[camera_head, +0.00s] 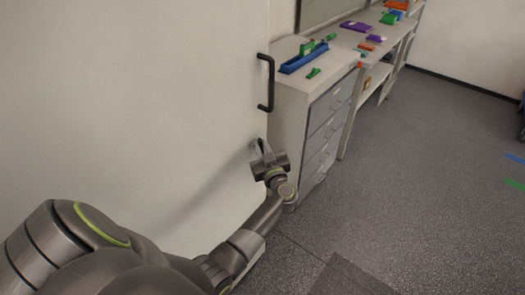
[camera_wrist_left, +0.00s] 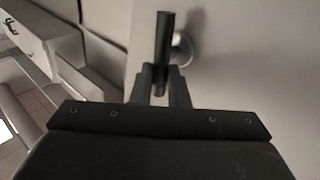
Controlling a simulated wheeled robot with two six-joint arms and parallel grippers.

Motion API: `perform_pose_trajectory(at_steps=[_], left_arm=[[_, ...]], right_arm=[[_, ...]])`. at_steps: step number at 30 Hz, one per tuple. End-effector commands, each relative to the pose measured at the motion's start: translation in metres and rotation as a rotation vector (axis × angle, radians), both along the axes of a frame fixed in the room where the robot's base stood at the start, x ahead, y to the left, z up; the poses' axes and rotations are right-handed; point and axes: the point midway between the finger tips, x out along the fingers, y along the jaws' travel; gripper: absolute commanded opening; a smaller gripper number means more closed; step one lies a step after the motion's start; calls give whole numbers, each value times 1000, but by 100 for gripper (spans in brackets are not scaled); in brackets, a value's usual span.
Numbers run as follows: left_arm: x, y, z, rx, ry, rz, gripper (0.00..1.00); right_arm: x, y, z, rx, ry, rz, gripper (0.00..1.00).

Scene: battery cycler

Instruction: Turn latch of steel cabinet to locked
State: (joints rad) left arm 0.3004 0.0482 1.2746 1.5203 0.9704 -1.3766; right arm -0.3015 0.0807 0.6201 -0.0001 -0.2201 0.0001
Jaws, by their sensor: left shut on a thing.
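The steel cabinet (camera_head: 140,90) is a tall pale door surface filling the left of the head view. A black bar handle (camera_head: 266,82) is fixed near its right edge. Below that handle, the latch (camera_head: 258,145) is a small dark lever, partly hidden by my gripper. In the left wrist view the latch (camera_wrist_left: 164,45) is a dark upright bar beside a round metal base on the pale door. My left gripper (camera_head: 263,158) is shut on the lower end of the latch; its fingers (camera_wrist_left: 161,85) sit on both sides of the bar. My right gripper is not in view.
A grey drawer unit (camera_head: 330,120) stands just right of the cabinet, with a blue tray (camera_head: 304,57) and green pieces on top. A workbench (camera_head: 385,45) with coloured items runs behind it. The grey floor (camera_head: 430,180) to the right is mostly clear.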

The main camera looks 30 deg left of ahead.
Motion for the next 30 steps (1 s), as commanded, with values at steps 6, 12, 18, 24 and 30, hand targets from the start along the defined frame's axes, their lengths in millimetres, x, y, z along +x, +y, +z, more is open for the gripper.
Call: perform_pose_trajectory(at_steps=[6,12,18,24,30], left_arm=[[-3,0,-10,-13,-192,0,0],[-5,1,-14,-27,-383,-1,0],[-7,1,-18,-42,-573,-1,0],[-8,1,-21,-57,-751,-1,0],[-8,1,-25,-71,-920,-1,0]], right_arm=[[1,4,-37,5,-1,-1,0],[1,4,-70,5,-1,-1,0],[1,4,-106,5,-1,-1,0],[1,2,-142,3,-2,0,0],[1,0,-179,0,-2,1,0]])
